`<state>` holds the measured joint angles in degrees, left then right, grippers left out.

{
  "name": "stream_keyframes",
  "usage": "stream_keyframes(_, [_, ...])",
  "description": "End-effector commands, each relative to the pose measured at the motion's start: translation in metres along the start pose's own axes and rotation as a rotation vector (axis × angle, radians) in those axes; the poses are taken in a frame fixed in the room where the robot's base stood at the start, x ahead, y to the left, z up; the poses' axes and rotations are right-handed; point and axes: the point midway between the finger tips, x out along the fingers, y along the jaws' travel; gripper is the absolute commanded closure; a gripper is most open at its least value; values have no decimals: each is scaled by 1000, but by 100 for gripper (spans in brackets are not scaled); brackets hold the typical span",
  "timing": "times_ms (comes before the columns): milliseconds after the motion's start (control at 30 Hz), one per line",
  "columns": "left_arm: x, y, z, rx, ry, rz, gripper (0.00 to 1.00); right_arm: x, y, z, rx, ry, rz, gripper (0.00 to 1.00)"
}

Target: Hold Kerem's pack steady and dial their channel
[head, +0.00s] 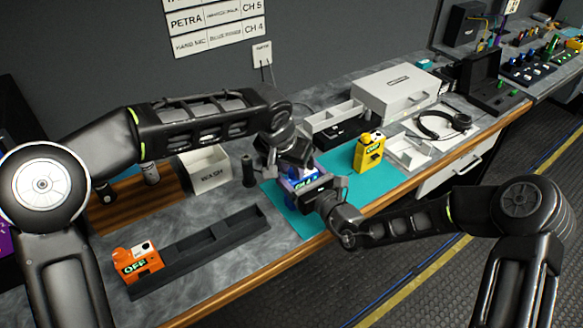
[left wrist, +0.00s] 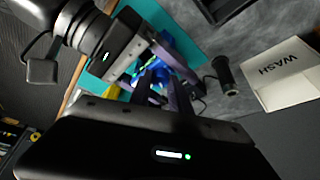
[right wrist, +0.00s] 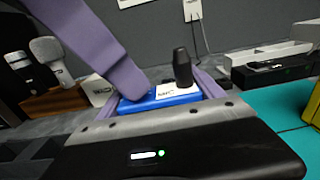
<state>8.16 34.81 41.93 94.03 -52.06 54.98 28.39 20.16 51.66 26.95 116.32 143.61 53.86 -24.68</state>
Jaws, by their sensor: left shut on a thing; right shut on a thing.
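The blue pack (head: 300,184) is on the teal mat, mostly hidden between my two grippers. A green display shows on its front, too covered to read fully. My right gripper (head: 310,190) is shut on its body, with purple fingers at either side. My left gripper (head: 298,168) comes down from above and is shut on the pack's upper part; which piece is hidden. The blue pack also shows beyond its fingers in the left wrist view (left wrist: 166,48).
An orange pack (head: 140,264) showing OFF sits in a black rack (head: 205,249). A yellow pack (head: 369,152) stands on the mat's right. A WASH bin (head: 207,176), a headset (head: 441,124) and a white case (head: 397,88) are nearby. A wall chart (head: 215,22) lists names and channels.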

Motion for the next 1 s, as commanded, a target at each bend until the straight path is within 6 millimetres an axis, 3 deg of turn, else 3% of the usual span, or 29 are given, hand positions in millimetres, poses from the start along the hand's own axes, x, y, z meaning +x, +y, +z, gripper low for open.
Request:
stream_keyframes(467, [0,-1,0,66,-2,28,100,0,0,0,-1,-1,-1,74])
stream_keyframes(1000, [1,-5,-1,445,-2,187,100,0,0,0,-1,-1,-1,74])
